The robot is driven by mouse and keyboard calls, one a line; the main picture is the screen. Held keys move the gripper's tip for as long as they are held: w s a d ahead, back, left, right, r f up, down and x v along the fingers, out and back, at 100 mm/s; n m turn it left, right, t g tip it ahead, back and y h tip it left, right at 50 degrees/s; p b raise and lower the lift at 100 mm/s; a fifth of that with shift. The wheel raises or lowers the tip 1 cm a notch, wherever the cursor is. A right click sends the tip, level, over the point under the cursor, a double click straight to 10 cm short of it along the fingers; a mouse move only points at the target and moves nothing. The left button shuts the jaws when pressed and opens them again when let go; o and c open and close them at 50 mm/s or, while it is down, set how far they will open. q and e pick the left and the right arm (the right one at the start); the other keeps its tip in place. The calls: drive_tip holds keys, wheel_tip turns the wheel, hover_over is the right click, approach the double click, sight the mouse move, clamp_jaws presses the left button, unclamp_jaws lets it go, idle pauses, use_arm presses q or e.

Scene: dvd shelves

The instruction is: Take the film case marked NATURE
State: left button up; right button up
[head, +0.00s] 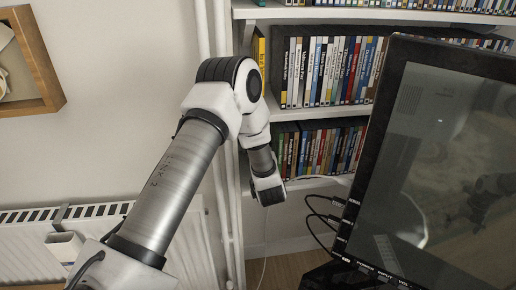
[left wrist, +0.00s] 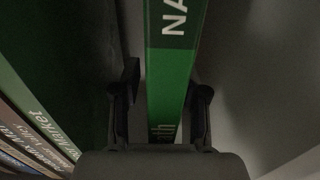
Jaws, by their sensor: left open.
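A green film case (left wrist: 170,75) stands in the middle of the left wrist view. Its spine shows white letters "NA" at the top; the rest of the word is cut off. My left gripper (left wrist: 163,92) is open, with one finger on each side of the green case. I cannot tell whether the fingers touch it. In the head view my left arm reaches down to the lower shelf row (head: 325,148), and its wrist hides the row's left end. The gripper's fingers do not show there. My right gripper is not in view.
More cases (left wrist: 35,120) stand to the left of the green case, past a dark gap. To its right is a bare grey surface (left wrist: 265,80). A large black monitor (head: 440,150) blocks the right side. A radiator (head: 40,245) is at the left.

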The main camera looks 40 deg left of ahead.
use_arm(q)
clamp_jaws()
drive_tip(key=shift+r, duration=0.15)
